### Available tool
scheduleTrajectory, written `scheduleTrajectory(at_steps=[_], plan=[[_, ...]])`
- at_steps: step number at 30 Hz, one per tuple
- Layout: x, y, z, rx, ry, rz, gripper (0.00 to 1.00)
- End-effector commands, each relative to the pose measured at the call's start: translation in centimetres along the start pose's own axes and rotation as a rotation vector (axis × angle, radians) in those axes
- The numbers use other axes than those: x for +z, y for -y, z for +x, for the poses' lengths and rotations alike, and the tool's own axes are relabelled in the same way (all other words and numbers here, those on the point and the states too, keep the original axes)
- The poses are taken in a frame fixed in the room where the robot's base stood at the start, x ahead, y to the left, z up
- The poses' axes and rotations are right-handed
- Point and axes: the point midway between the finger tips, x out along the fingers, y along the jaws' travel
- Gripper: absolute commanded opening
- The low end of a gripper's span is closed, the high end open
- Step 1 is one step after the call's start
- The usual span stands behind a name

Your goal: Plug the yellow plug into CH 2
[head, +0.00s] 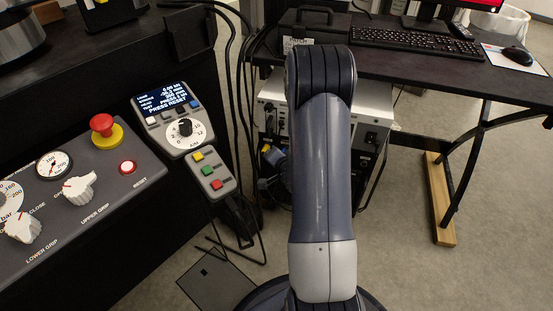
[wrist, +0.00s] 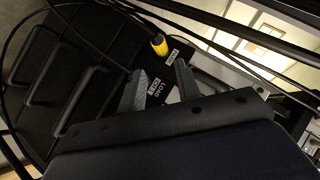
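The yellow plug (wrist: 158,45) shows in the wrist view at the end of a black cable, just beyond my fingertips. In the head view a small yellow spot (head: 266,148) left of my arm looks like the same plug. My gripper (wrist: 160,70) has its two fingers apart with nothing held between them. A white "LOAD CELL" label (wrist: 160,90) shows behind the gap between the fingers. A small label (wrist: 174,55) lies beside the plug, too small to read. In the head view my arm hides most of the gripper. I cannot make out the CH 2 socket.
A pale equipment box (head: 372,130) with sockets stands under the black desk (head: 420,68). Black cables (head: 240,90) hang left of it and cross the wrist view. A control panel (head: 85,185) with knobs and a handset (head: 180,125) are at left.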

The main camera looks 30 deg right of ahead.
Motion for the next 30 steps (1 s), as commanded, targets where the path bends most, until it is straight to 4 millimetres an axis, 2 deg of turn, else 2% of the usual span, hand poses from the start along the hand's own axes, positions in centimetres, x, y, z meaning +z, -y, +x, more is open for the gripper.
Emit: scheduleTrajectory(at_steps=[1,9,15,27,30], plan=[[0.2,-0.1,1.1,-0.002,0.001,-0.002,0.32],[0.2,-0.2,6.0,-0.002,0.001,-0.004,0.32],[0.1,-0.1,8.3,-0.001,0.0,-0.004,0.32],[0.0,0.0,9.0,-0.001,0.0,-0.004,0.32],[0.0,0.0,8.9,-0.001,0.0,-0.004,0.25]])
